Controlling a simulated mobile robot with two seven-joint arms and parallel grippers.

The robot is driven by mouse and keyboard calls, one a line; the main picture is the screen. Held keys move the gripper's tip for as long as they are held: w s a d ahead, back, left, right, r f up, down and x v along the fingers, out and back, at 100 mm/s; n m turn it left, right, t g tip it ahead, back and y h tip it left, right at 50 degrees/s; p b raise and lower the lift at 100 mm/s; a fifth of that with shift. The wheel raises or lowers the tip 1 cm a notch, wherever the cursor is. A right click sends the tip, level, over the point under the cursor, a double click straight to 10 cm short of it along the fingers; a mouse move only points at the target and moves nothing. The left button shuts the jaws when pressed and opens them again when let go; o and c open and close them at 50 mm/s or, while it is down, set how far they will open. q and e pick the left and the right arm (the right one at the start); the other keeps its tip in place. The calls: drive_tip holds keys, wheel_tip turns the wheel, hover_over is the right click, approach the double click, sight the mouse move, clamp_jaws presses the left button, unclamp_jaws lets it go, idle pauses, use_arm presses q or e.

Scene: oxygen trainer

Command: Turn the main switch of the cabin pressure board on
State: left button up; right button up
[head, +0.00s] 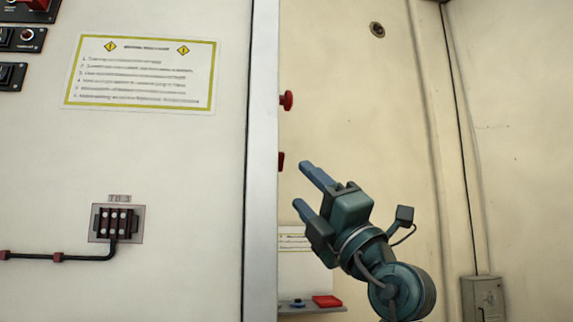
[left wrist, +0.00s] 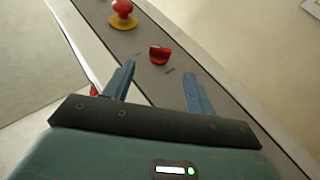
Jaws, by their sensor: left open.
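My left gripper (head: 300,185) is open and empty beside the grey panel edge in the head view. In the left wrist view its two blue fingers (left wrist: 158,72) stand apart, pointing at a grey strip (left wrist: 105,18). A red knob (left wrist: 159,54) sits on this strip, just beyond the fingertips and roughly midway between them. It looks like the main switch; no readable label confirms this. I see no contact with it. In the head view a small red part (head: 281,161) sticks out past the panel edge near the fingers. My right gripper is not in view.
A red mushroom button on a yellow base (left wrist: 122,20) is farther along the strip; a red button (head: 287,100) shows in the head view. A sign (head: 140,72), terminal block (head: 117,222) and small shelf (head: 312,308) are nearby. A grey box (head: 482,298) is at right.

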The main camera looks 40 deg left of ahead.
sight(282, 164)
use_arm(q)
drive_tip(key=p+x, duration=0.1)
drive_tip(key=x, duration=0.6)
drive_tip(key=shift+a+r, duration=0.1)
drive_tip(key=shift+a, duration=0.05)
drive_tip(key=shift+w, duration=0.1)
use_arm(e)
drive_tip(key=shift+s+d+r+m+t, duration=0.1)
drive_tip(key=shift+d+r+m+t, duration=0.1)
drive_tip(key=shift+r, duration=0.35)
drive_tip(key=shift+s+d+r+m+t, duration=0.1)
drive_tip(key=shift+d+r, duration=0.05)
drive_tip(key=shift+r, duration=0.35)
use_arm(q)
drive_tip(key=shift+c, duration=0.5)
drive_tip(key=c, duration=0.9)
